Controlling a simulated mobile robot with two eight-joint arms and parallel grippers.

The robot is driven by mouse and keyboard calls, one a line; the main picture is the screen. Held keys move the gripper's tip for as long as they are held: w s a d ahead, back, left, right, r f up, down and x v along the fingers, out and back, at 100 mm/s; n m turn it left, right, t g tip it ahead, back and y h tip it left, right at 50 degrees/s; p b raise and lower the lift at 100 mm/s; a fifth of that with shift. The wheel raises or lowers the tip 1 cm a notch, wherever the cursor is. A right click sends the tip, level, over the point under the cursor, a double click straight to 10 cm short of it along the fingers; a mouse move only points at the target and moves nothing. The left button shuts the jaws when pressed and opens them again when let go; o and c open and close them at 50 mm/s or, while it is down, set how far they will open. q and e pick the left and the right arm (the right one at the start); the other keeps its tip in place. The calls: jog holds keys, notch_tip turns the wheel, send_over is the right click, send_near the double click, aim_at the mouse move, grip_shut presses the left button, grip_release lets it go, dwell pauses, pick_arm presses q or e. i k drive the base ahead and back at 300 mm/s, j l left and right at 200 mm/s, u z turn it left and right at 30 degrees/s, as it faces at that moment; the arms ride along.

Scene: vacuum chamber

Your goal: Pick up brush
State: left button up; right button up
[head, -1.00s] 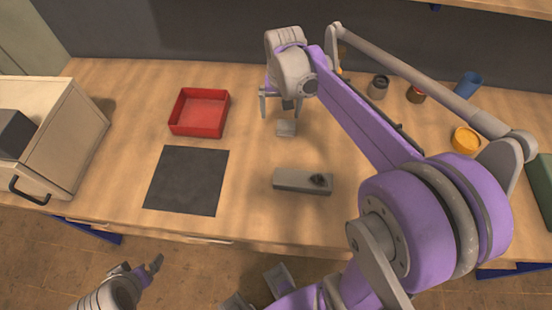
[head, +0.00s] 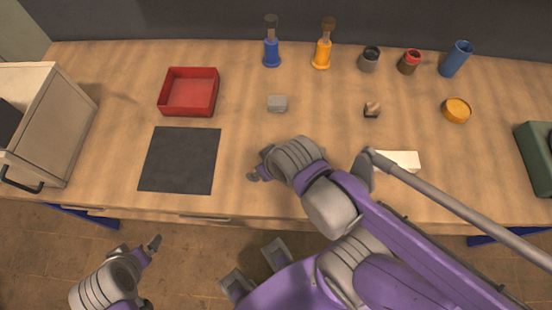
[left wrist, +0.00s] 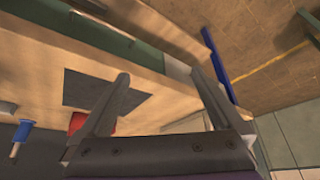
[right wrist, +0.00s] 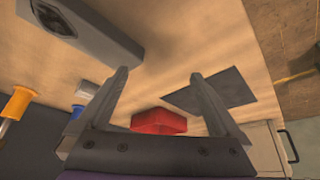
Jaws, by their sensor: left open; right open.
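No thing is plainly a brush. Two upright dark-topped items, one blue (head: 272,52) and one orange (head: 322,54), stand at the back and may be brushes. In the right wrist view their coloured parts, orange (right wrist: 17,102) and blue (right wrist: 86,92), show at the left. My right gripper (head: 261,165) is open and empty, low over the table's front half. A grey block (right wrist: 97,28) with a dark oval mark lies near it in the right wrist view; my right arm hides it in the head view. My left gripper (head: 150,268) is open and empty, in front of the table.
A red tray (head: 188,112), a black mat (head: 180,160) and a small grey cube (head: 277,103) are left of centre. Jars (head: 369,59), a blue cup (head: 457,60), a yellow dish (head: 456,110) and a white block (head: 402,160) are right. A beige cabinet (head: 60,130) stands left.

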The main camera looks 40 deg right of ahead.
aim_at(371, 109)
jog(key=z, duration=2.75)
jog(key=l+u, duration=0.35)
jog(key=l, duration=0.15)
